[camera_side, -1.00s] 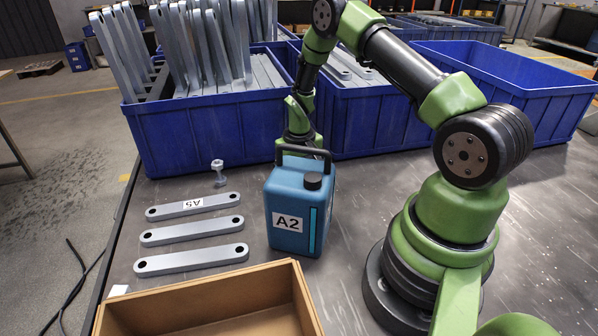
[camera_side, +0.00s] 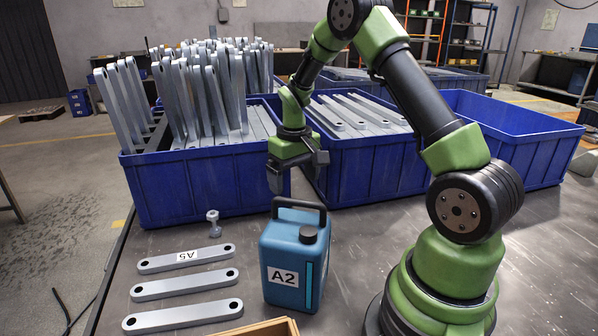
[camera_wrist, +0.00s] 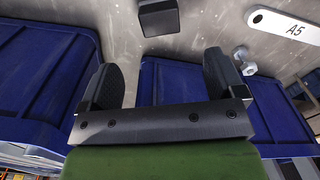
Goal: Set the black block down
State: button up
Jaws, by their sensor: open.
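In the wrist view, the black block (camera_wrist: 158,17) sits on the grey table at the top edge, beyond my fingertips and apart from them. It is partly cut off by the frame. I cannot see it in the side view, where the blue canister marked A2 (camera_side: 292,262) stands upright and may hide it. My gripper (camera_side: 297,180) is raised above and behind the canister, in front of the blue bins. In the wrist view my gripper's two fingers (camera_wrist: 160,80) are spread apart with nothing between them.
Several grey brackets, one labelled A5 (camera_side: 186,258), lie left of the canister. A bolt (camera_side: 213,224) stands behind them. Blue bins (camera_side: 375,168) with brackets line the back. A cardboard box (camera_side: 268,328) is at the front edge.

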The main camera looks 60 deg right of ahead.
jog(key=s+a+r+t, duration=0.3)
jog(key=s+a+r, duration=0.1)
jog(key=a+r, duration=0.4)
jog(key=s+a+r+t, duration=0.2)
jog(key=s+a+r, duration=0.35)
jog(key=r, duration=0.45)
jog(key=s+a+t+y, duration=0.2)
jog(key=s+a, duration=0.2)
jog(key=s, duration=0.3)
jog(key=shift+a+r+n, duration=0.2)
jog(key=shift+r+n, duration=0.1)
jog(key=shift+r, duration=0.1)
